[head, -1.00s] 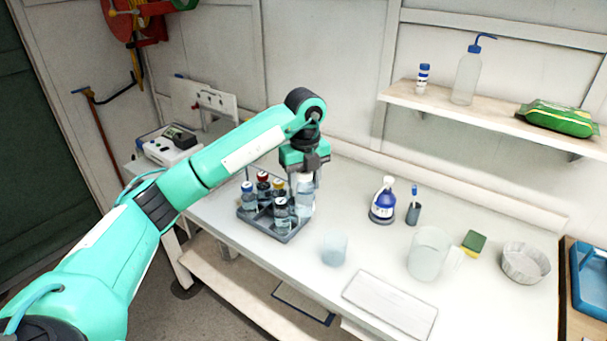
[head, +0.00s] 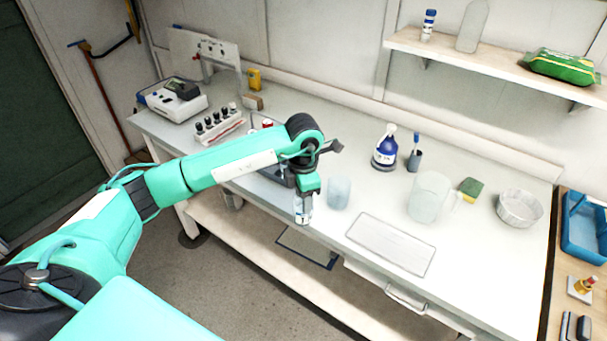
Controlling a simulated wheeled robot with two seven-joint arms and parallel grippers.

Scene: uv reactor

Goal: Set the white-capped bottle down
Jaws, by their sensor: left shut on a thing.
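My left gripper (head: 305,192) points down near the front edge of the white bench, shut on a clear bottle (head: 303,210). The bottle is upright, just left of the clear beaker (head: 339,192). Its cap is hidden by the gripper. I cannot tell whether its base touches the bench. The grey bottle rack (head: 270,172) is mostly hidden behind my left arm; a red cap (head: 267,124) shows above the arm. My right gripper is not in view.
A white plate (head: 390,244) lies on the bench (head: 300,120) right of the bottle. Behind stand a blue-labelled bottle (head: 385,152), a large clear jug (head: 429,197), a sponge (head: 470,188) and a round dish (head: 519,208). A row of dark-capped vials (head: 217,124) stands at the back left.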

